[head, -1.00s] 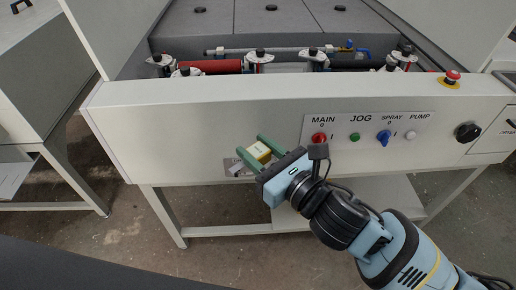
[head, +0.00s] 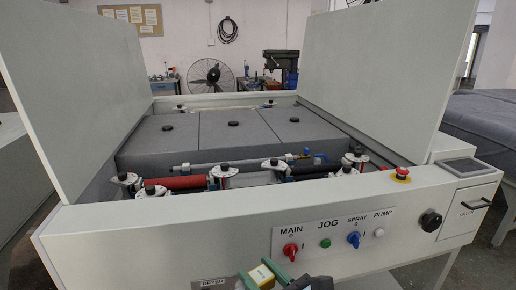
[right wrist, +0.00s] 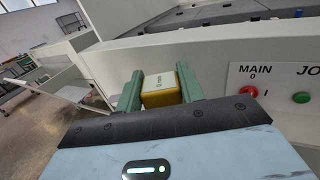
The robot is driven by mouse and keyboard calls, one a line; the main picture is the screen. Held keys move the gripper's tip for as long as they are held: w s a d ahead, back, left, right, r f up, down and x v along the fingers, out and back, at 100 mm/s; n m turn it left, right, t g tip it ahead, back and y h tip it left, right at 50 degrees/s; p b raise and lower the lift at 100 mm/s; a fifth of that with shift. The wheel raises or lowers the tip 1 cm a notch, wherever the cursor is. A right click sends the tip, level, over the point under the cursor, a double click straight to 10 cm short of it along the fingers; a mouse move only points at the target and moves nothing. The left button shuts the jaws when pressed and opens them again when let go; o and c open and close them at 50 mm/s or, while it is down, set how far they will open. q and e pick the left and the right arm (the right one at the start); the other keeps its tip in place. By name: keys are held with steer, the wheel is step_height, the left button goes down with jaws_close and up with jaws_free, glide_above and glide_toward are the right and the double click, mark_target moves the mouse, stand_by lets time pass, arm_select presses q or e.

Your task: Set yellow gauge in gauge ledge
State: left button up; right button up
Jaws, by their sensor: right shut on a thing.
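The yellow gauge (right wrist: 163,90), a small yellow block with a pale top face, is between the green fingers of my right gripper (right wrist: 160,88), which is shut on it. In the head view the gauge (head: 261,275) and the right gripper (head: 264,272) show at the bottom edge, in front of the machine's front panel. I cannot tell whether the gauge touches the panel. I cannot pick out the gauge ledge for sure. My left gripper is not in view.
The front panel (head: 150,245) carries a red MAIN knob (head: 290,250), a green button, a blue knob and a red emergency stop (head: 401,174). Behind it lie rollers (head: 185,183) and grey covers (head: 235,130). Raised side panels (head: 95,110) flank the open top.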

steer(key=s+d+f+m+t+h, duration=0.1)
steer(key=d+f+m+h, duration=0.1)
steer(key=d, duration=0.5)
steer(key=s+d+f+m+t+h, duration=0.1)
steer(key=s+d+f+m+h, duration=0.1)
steer(key=d+h, duration=0.3)
steer(key=s+d+f+m+t+h, duration=0.1)
steer(key=s+d+f+m+h, duration=0.1)
steer(key=d, duration=0.7)
step_height(320, 180, down, 2)
steer(key=shift+f+m+h, duration=0.25)
steer(key=shift+m+h, duration=0.35)
steer(key=shift+h, duration=0.2)
steer(key=w+a+r+n+g+y, duration=0.2)
steer(key=a+r+n+y, duration=0.2)
steer(key=a, duration=0.3)
steer(key=w+a+r+n+g+y, duration=0.1)
steer(key=w+a+r+n+y, duration=0.1)
steer(key=a+r+n+y, duration=0.2)
steer(key=a+r+y, duration=0.2)
steer(key=a+y, duration=0.1)
steer(key=shift+a+g+y, duration=0.3)
steer(key=shift+g, duration=0.1)
